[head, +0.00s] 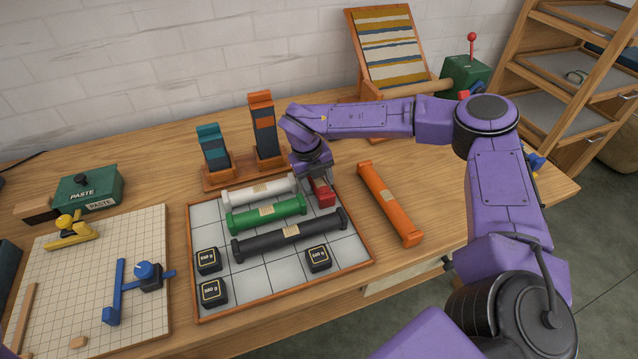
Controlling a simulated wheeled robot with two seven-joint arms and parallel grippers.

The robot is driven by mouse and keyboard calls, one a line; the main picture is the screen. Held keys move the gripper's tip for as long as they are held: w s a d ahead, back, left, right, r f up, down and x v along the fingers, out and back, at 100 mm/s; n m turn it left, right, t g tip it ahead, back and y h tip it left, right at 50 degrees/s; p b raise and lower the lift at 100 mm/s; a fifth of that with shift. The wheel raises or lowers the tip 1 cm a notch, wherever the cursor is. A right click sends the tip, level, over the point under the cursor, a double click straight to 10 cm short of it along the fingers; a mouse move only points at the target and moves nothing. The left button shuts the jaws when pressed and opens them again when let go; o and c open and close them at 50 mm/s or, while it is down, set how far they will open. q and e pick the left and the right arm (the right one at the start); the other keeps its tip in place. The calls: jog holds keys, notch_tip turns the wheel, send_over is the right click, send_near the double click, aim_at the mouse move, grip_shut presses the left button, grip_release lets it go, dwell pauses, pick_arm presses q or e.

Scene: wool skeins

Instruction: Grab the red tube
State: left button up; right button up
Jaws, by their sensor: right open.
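A red piece (322,195), which looks like the end of the red tube, shows at the right part of the gridded tray (345,254), just below my right gripper. The rest of it is hidden by the gripper and wrist, so its full length cannot be seen. My right gripper (318,178) points down over the red piece and is open; whether its fingers touch it cannot be told. A white tube (245,193), a green tube (250,218) and a black tube (265,241) lie on the tray to the left and front. My left gripper is not in view.
An orange tube (388,200) lies on the table right of the tray. Several black weights (213,292) sit on the tray's front part. A wooden rack with upright teal (213,146) and orange-dark (263,128) pieces stands behind. A gridded board (80,285) lies left.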

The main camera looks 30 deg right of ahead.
jog(key=shift+s+d+f, duration=0.1)
jog(key=c, duration=0.9)
